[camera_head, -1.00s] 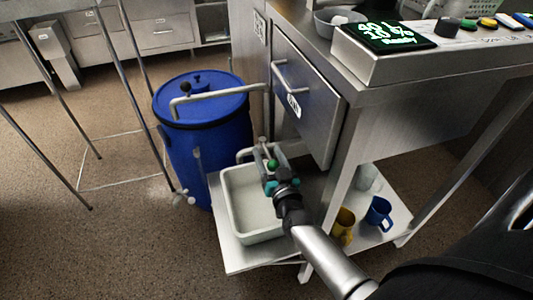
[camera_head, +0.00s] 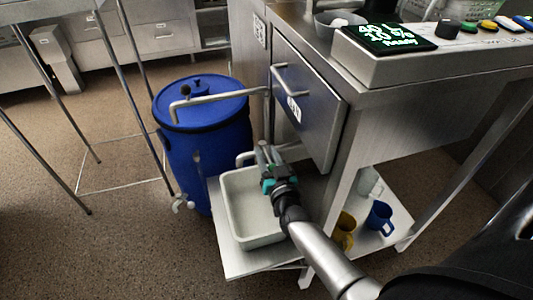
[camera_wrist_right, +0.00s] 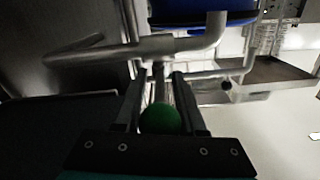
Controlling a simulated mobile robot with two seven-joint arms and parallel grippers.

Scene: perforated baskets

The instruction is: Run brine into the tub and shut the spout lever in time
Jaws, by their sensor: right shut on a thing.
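The pale rectangular tub (camera_head: 231,214) sits on the low steel shelf beside the blue barrel. Its inside looks pale, and I cannot tell a liquid level. A bent metal spout (camera_head: 243,157) reaches over its back end. My right gripper (camera_head: 267,157) is at the spout, above the tub's back right side. It is shut on the spout lever; the lever's green knob (camera_wrist_right: 160,118) shows between the fingers in the right wrist view. The knob is hidden in the head view. Flow from the spout cannot be made out. My left gripper is not in view.
The blue barrel (camera_head: 210,150) has a bent pipe across its lid and a small tap low down. A yellow mug (camera_head: 343,229) and a blue mug (camera_head: 379,215) stand on the shelf at right. A drawer front (camera_head: 305,105) overhangs the gripper.

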